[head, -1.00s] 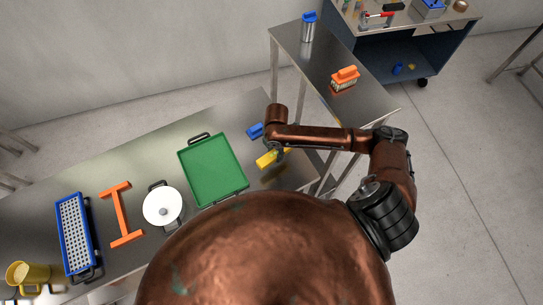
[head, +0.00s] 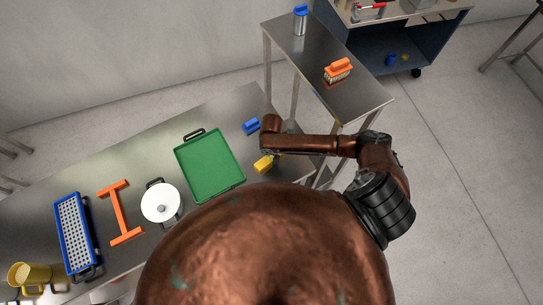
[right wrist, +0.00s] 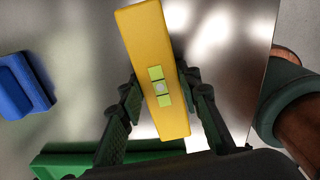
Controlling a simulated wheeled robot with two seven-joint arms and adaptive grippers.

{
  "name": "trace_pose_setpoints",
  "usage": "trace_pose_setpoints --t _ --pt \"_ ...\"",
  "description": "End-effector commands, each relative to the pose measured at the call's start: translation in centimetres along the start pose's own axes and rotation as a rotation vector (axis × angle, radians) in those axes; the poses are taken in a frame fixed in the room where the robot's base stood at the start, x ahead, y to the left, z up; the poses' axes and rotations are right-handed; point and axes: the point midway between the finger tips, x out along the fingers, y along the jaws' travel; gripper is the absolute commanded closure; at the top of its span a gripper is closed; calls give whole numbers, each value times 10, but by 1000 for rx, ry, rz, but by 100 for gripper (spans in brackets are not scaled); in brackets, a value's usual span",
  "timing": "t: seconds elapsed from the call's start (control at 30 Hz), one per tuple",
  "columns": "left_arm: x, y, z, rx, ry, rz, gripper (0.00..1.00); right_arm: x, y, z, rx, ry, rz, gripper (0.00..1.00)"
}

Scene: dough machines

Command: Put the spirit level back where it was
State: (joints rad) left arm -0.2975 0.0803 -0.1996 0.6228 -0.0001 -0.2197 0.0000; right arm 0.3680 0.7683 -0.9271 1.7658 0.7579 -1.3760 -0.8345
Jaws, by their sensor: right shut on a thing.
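The yellow spirit level (head: 264,164) is at the right end of the steel table, right of the green tray (head: 209,165). My right gripper (right wrist: 160,88) is shut on the level, with a finger on each long side. In the right wrist view the level (right wrist: 150,45) runs lengthwise between the fingers, its greenish vial facing the camera. In the head view the right arm's wrist partly hides the gripper. I cannot tell whether the level touches the table. My left gripper is not in view.
A blue block-like object (head: 251,126) lies behind the level and also shows in the right wrist view (right wrist: 22,86). A white pot (head: 160,203), an orange I-shaped piece (head: 120,213) and a blue perforated tray (head: 74,234) stand further left. A higher side table (head: 345,98) stands behind right.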

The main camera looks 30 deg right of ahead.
Motion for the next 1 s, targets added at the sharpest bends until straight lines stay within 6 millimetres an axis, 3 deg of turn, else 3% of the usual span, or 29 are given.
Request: trace_pose_setpoints --t 0.03,0.07,0.3,0.67,0.77,1.0 --pt "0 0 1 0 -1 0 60 2 0 0 0 0 0 100" --pt "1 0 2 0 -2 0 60 2 0 0 0 0 0 68" --pt "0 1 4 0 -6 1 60 2 0 0 0 0 0 52" --pt "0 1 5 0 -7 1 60 -4 0 0 0 0 1 51" --pt "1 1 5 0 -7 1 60 -15 1 1 0 0 2 51" --pt "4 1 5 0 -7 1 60 -65 1 1 -1 -1 3 51"
